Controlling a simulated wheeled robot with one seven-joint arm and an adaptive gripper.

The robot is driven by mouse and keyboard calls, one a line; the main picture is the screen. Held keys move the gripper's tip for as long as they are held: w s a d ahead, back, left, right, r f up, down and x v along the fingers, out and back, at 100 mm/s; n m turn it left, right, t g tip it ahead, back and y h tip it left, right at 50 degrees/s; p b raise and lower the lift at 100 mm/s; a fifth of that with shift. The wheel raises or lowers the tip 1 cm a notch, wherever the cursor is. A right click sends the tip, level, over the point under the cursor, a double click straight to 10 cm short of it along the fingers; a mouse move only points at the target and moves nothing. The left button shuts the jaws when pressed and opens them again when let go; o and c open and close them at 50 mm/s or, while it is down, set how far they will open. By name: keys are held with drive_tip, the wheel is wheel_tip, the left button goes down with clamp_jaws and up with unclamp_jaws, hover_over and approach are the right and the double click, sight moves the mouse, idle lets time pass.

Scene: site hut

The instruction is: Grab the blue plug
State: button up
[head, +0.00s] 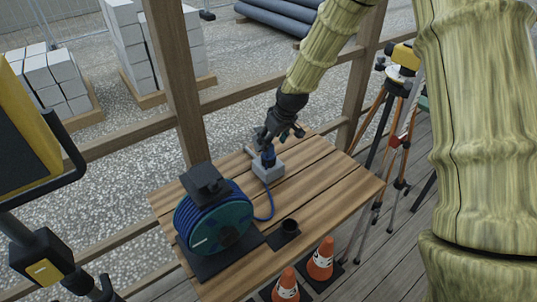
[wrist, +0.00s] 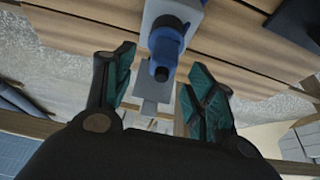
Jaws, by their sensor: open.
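The blue plug (head: 268,158) sits on a grey socket box (head: 268,172) on the wooden table, with a blue cable running from the box side to the reel. In the wrist view the blue plug (wrist: 165,45) stands between and just beyond my open fingers, and the grey box (wrist: 160,14) shows behind it. My gripper (head: 278,132) is right at the plug in the head view, partly covering it. In the wrist view my gripper (wrist: 158,88) has its two green-padded fingers apart, one on each side of the plug's line. I cannot tell whether they touch it.
A cable reel (head: 213,215) with blue cable stands at the table's left front. A dark square holder (head: 287,232) lies near the table's front edge. Wooden railing and a post (head: 175,80) are behind the table. Orange cones (head: 320,258) stand below on the deck, and a tripod is at right.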

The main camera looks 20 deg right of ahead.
sight(269, 153)
drive_tip(key=shift+p+x, duration=0.95)
drive_tip(key=shift+x, duration=1.35)
drive_tip(key=shift+s+a, duration=0.1)
drive_tip(key=shift+s, duration=0.1)
drive_tip(key=c, duration=1.2)
